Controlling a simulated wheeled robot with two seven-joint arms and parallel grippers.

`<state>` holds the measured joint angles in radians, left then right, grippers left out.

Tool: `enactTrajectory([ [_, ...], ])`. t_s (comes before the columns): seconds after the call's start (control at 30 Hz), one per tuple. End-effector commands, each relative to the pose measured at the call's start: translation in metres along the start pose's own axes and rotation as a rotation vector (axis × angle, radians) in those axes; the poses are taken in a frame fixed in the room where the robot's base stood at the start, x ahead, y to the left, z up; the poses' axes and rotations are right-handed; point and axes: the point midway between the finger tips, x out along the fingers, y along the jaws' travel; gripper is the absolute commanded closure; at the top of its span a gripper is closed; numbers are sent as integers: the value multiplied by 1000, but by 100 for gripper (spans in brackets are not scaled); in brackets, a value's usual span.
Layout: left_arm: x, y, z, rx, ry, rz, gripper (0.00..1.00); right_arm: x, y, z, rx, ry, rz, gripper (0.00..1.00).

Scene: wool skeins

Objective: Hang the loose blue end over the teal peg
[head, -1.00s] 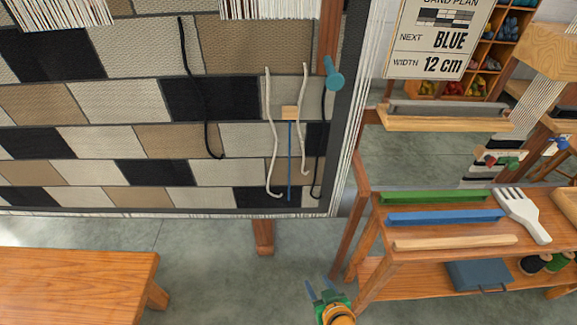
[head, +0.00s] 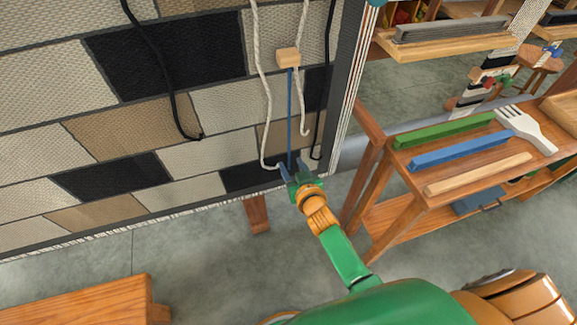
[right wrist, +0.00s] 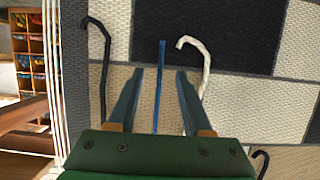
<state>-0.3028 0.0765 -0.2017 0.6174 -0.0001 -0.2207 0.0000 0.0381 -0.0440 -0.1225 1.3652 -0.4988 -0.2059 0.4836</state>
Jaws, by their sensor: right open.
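The loose blue end (head: 289,115) hangs straight down the front of the woven cloth from a small wooden block (head: 288,57). The teal peg (head: 376,3) is cut by the top edge of the head view, on the frame's right upright. My right gripper (head: 290,171) is open at the lower tip of the blue end. In the right wrist view the blue end (right wrist: 160,90) lies between the two spread fingers (right wrist: 160,75); I cannot tell how deep it sits between them. My left gripper is out of view.
Pale cords (head: 264,95) and a black cord (head: 326,85) hang on either side of the blue end. A wooden stand (head: 470,172) with coloured bars and a white comb (head: 525,128) is to the right. A bench (head: 80,305) is at lower left.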

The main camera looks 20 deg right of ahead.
Motion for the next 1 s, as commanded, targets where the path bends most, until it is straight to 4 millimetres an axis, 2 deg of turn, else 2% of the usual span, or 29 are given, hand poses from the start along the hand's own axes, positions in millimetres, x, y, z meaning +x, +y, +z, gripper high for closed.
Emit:
enactTrajectory([
  [0.03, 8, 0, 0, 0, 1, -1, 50, 7, 0, 3, 1, 1, 0, 50],
  [0.13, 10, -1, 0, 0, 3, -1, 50, 13, 0, 2, 0, -1, 0, 50],
  [0.43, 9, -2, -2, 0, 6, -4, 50, 15, 0, 0, 0, -1, 0, 50],
  [0.8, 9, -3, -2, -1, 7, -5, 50, 14, 0, 0, 0, -1, 0, 100],
  [1.0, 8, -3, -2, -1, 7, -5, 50, 14, 0, -1, 0, -1, 0, 100],
])
